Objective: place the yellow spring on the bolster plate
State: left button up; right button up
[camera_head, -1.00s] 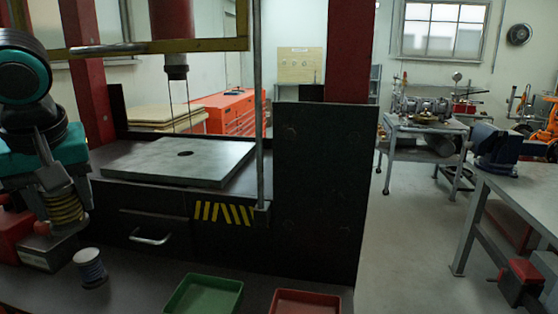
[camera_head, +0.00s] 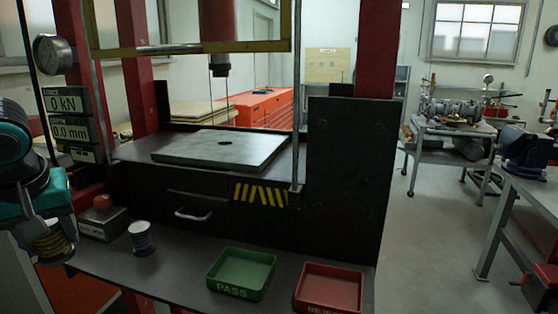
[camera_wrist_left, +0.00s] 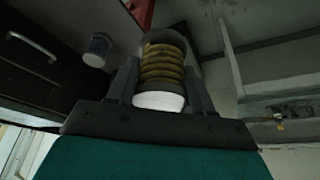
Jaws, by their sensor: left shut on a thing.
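The yellow spring (camera_head: 53,243) is held in my left gripper (camera_head: 50,232) at the left edge of the head view, left of the bench front. The left wrist view shows the spring (camera_wrist_left: 162,66) between the two fingers, with dark end caps and a white end towards the palm. The bolster plate (camera_head: 222,150) is a flat grey plate with a central hole, lying on the press bed. It is bare, and the gripper is apart from it, to its left and nearer to me. My right gripper does not show.
A blue-and-white spool-like piece (camera_head: 141,238) stands on the bench beside a box with a red button (camera_head: 103,218). A green PASS tray (camera_head: 241,273) and a red tray (camera_head: 330,288) lie in front. A thin upright rod (camera_head: 296,120) and yellow frame (camera_head: 190,48) border the press opening.

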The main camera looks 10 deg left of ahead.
aim_at(62, 253)
pick_arm(q)
jog(key=shift+m+t, duration=0.3)
jog(key=shift+m, duration=0.1)
jog(key=f, duration=0.2)
jog(key=d+f, duration=0.1)
jog(key=f, duration=0.1)
jog(key=shift+w+d+f, duration=0.1)
jog(key=shift+f, duration=0.3)
jog(key=w+d+f+m+h, duration=0.1)
jog(key=d+m, duration=0.1)
jog(key=d, duration=0.5)
jog(key=w+d+f+m+h, duration=0.1)
jog(key=w+d+f+m, duration=0.1)
jog(key=d, duration=0.6)
jog(key=w+d+f+m+h, duration=0.1)
jog(key=w+d+m, duration=0.1)
jog(key=d+m, duration=0.2)
jog(key=d, duration=0.3)
jog(key=shift+d+f+t, duration=0.3)
jog(key=shift+t, duration=0.1)
